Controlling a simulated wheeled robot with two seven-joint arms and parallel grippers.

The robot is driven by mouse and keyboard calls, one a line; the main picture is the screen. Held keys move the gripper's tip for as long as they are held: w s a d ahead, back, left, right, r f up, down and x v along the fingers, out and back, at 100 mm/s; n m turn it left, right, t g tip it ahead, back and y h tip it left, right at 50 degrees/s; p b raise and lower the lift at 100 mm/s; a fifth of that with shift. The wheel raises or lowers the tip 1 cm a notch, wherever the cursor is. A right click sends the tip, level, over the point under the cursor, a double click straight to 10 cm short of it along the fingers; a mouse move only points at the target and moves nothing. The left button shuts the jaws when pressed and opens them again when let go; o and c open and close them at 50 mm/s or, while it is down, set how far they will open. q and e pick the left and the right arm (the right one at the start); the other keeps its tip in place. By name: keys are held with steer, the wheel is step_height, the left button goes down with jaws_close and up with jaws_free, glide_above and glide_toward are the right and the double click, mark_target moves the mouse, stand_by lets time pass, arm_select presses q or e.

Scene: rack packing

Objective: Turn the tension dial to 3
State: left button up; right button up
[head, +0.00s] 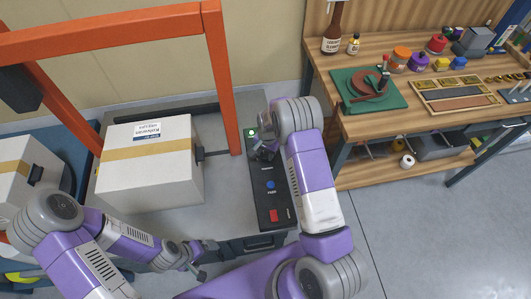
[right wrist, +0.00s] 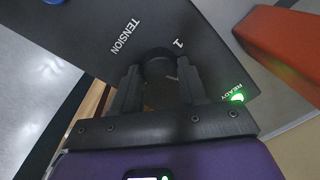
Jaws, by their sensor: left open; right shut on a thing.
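The black control panel (head: 284,212) stands at the right of the packing machine. Its tension dial (right wrist: 157,68) is a dark round knob in the right wrist view, with the word TENSION and a "1" printed beside it. My right gripper (head: 264,151) is over the panel's far end, its fingers shut on the dial from both sides; fingers and wrist hide much of the dial in the head view. A small pale mark shows by the knob, but I cannot tell the setting. My left gripper (head: 198,267) is open and empty, low at the front of the machine.
A green READY light (right wrist: 237,99) glows beside the dial. A blue FEED button (head: 270,184) and a red switch (head: 273,215) are nearer on the panel. A taped white box (head: 150,185) sits under the orange frame (head: 222,85). A wooden workbench (head: 375,125) stands to the right.

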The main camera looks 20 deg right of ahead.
mark_target(266, 156)
steer(key=shift+m, duration=1.6)
steer(key=o, duration=1.1)
steer(key=shift+c, duration=0.2)
steer(key=r, duration=0.2)
steer(key=r+p, duration=0.1)
steer(key=r, duration=0.2)
steer(key=r+p, duration=0.1)
steer(key=r, duration=0.1)
steer(key=shift+s+d+r, duration=0.1)
steer(key=shift+s+r, duration=0.15)
steer(key=shift+r, duration=0.05)
